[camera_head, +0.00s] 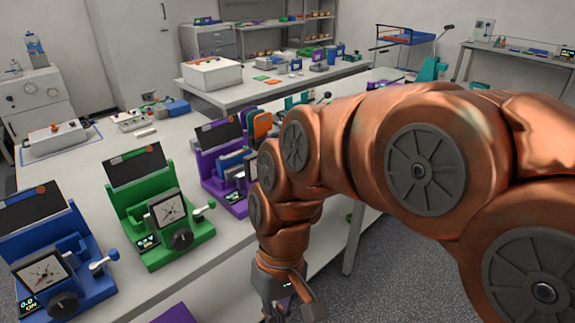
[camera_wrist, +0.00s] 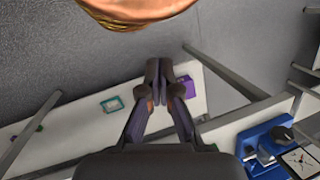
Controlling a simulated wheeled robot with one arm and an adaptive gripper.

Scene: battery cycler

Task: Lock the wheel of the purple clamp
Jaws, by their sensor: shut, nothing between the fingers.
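The purple clamp (camera_head: 209,164) stands on the long white bench in the head view, to the right of the green clamp. It has an upright dark panel at the back and a small lit display low at its front. My arm covers its right side, and I cannot make out its wheel. My gripper (camera_head: 290,306) hangs low at the bottom of the head view, in front of the bench and apart from the purple clamp. In the wrist view my gripper (camera_wrist: 158,72) has its fingers together and empty, pointing over the floor and a low white surface.
A green clamp (camera_head: 126,204) and a blue clamp (camera_head: 80,266) stand to the left on the bench. The blue one also shows in the wrist view (camera_wrist: 262,140). Behind are a white box (camera_head: 212,74) and other benches. Grey floor (camera_head: 410,270) is open at the right.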

